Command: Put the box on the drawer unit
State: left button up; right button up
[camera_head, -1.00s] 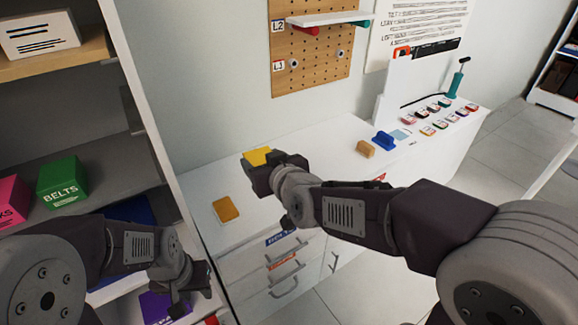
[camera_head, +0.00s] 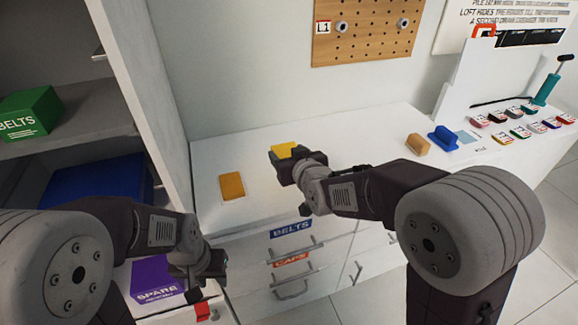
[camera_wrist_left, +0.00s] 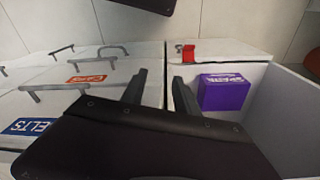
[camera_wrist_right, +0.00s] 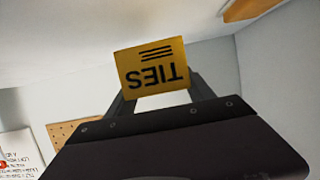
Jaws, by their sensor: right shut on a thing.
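My right gripper (camera_head: 290,166) is shut on a yellow box (camera_head: 284,150). In the right wrist view the box (camera_wrist_right: 152,68) sits between the fingertips, its "TIES" label upside down. The gripper holds it over the white drawer unit (camera_head: 215,150); I cannot tell whether the box touches the top. The unit's drawer fronts carry "BELTS" (camera_head: 291,229) and "CAPS" (camera_head: 291,259) labels. My left gripper (camera_head: 215,268) is open and empty in front of the unit, beside the open compartment; its two fingers show apart in the left wrist view (camera_wrist_left: 160,92).
An orange pad (camera_head: 232,186) lies on the unit's left top. A purple "SPARE" box (camera_head: 155,278) sits in a white open compartment at lower left. A green "BELTS" box (camera_head: 32,114) is on a wardrobe shelf. A tan block (camera_head: 418,144) and blue object (camera_head: 442,139) stand further right.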

jog(key=shift+w+a+f, duration=0.5)
jog(key=shift+w+a, duration=0.1)
jog(key=shift+w, duration=0.15)
notch_tip(320, 180, down, 4)
jog(key=shift+f+b, duration=0.1)
jog(key=shift+b, duration=0.8)
jog(key=shift+s+f, duration=0.1)
jog(key=shift+f, duration=0.05)
jog(key=o, duration=1.4)
jog(key=shift+o, duration=0.2)
